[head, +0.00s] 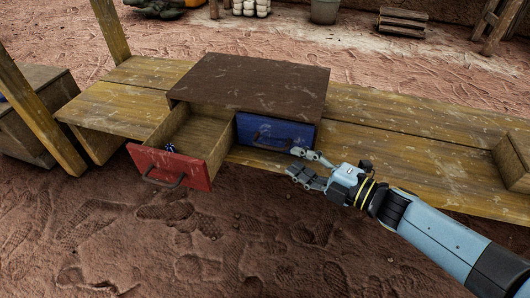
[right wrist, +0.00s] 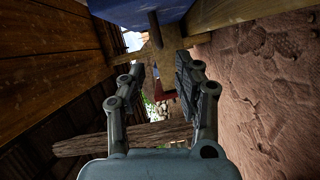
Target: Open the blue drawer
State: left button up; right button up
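The blue drawer (head: 295,131) sits in the right half of a dark brown cabinet (head: 250,82) and looks shut. Its dark bar handle (head: 275,144) is on its front. In the right wrist view the blue front (right wrist: 135,9) is at the top and the handle (right wrist: 155,28) hangs just beyond my fingertips. My right gripper (head: 294,162) is just in front of and below the drawer's right end, right of the handle. In the right wrist view my right gripper (right wrist: 160,68) is open with nothing between the fingers. My left gripper is not in view.
The red drawer (head: 165,167) to the left is pulled out, with a small blue item (head: 169,147) inside. The cabinet stands on a wooden bench (head: 400,125). A wooden post (head: 40,115) rises at left. The muddy ground (head: 230,240) in front is clear.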

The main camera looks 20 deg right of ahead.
aim_at(267, 147)
jog(key=b+x, duration=0.2)
jog(key=x, duration=0.6)
jog(key=shift+w+a+f, duration=0.15)
jog(key=shift+w, duration=0.05)
jog(key=shift+w+a+b, duration=0.2)
jog(key=shift+w+b, duration=0.1)
jog(key=shift+w, duration=0.05)
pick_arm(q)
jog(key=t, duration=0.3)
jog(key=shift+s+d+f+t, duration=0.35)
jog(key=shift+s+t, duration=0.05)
pick_arm(e)
jog(key=shift+c, duration=0.2)
grip_shut()
